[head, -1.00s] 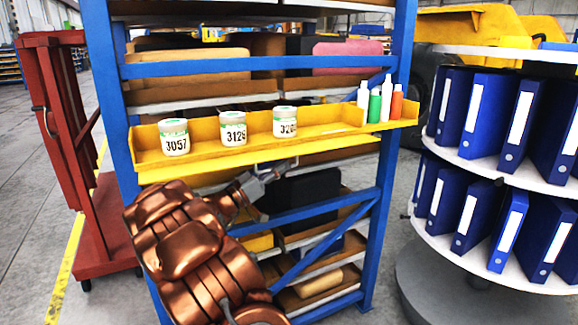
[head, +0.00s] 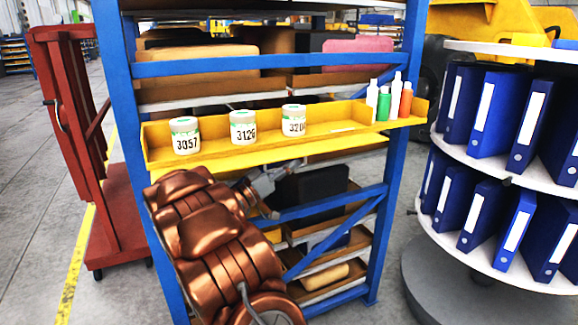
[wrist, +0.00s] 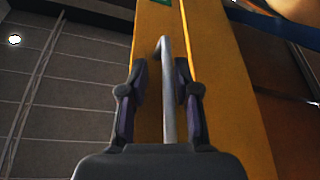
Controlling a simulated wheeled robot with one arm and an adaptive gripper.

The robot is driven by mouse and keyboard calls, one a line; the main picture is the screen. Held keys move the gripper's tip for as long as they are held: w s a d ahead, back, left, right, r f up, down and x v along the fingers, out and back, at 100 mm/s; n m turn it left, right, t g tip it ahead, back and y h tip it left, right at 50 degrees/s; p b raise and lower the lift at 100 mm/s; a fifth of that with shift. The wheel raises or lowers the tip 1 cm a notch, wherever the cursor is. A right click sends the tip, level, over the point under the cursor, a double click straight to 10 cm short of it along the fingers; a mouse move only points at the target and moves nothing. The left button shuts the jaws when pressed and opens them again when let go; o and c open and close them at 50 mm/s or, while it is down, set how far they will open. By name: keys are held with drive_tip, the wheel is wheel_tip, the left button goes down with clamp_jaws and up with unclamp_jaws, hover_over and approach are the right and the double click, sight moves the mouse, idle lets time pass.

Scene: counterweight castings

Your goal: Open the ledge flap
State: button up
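A yellow ledge (head: 230,154) runs across the blue shelf rack in the head view. A yellow flap (head: 330,145) shows as a strip under its front edge. In the wrist view the yellow panel (wrist: 222,100) fills the middle, with a grey metal bar handle (wrist: 168,85) on it. My gripper (wrist: 160,95) is open, with one finger on each side of the handle; a gap shows at the left finger, and I cannot tell whether the right one touches. In the head view my gripper (head: 283,172) is small beneath the ledge, and my copper arm hides part of the rack.
Three labelled white jars (head: 243,127) and several small bottles (head: 383,101) stand on the ledge. A red cart (head: 75,150) is at the left. A round stand with blue binders (head: 497,120) is close on the right. Grey floor (head: 35,200) is open at far left.

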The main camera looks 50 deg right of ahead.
idle(0.3)
drive_tip(key=v, duration=1.2)
drive_tip(key=shift+s, duration=0.1)
idle(0.4)
drive_tip(key=shift+a, duration=0.15)
